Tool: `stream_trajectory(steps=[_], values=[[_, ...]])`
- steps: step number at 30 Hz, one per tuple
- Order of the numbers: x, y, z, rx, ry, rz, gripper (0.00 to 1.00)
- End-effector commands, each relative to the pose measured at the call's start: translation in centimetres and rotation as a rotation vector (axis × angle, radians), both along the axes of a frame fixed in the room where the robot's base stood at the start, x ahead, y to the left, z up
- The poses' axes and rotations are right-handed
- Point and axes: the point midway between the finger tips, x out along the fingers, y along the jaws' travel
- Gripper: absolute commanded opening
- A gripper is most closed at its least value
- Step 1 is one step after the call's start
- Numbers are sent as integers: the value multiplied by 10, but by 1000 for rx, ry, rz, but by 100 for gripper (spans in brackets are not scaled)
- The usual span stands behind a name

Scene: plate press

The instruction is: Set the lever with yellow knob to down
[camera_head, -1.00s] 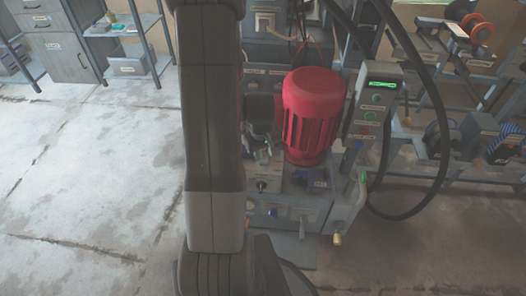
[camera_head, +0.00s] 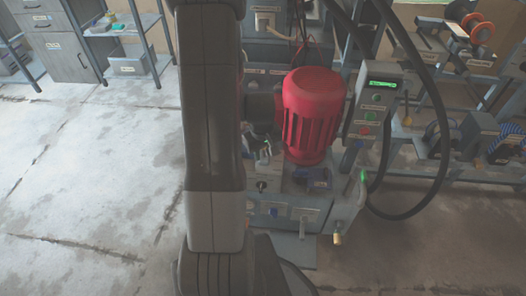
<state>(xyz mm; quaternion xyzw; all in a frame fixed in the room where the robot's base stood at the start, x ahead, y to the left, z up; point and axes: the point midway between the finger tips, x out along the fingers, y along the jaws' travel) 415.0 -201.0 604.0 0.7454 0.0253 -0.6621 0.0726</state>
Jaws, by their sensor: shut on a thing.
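My gripper (camera_head: 259,148) shows only in part at the right edge of my large grey arm, left of the red motor on the press unit. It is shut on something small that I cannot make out. I cannot clearly see a lever with a yellow knob; my arm hides part of the unit's front. A small black knob (camera_head: 261,186) stands on the unit's front below my gripper. A brass-yellow end piece (camera_head: 337,239) shows low on the right side of the unit.
The red motor (camera_head: 311,115) stands close right of my gripper. A control box (camera_head: 376,100) with a green display is farther right, with a thick black hose (camera_head: 444,140) looping around it. Shelving fills the right side. The concrete floor (camera_head: 90,190) at left is clear.

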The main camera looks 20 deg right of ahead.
Motion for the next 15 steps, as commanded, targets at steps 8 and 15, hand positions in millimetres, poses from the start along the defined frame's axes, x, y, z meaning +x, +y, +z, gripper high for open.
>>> stream_trajectory(steps=[8, 15], values=[[0, 1, -2, 1, 3, 1, 41], [0, 0, -1, 1, 1, 0, 48]])
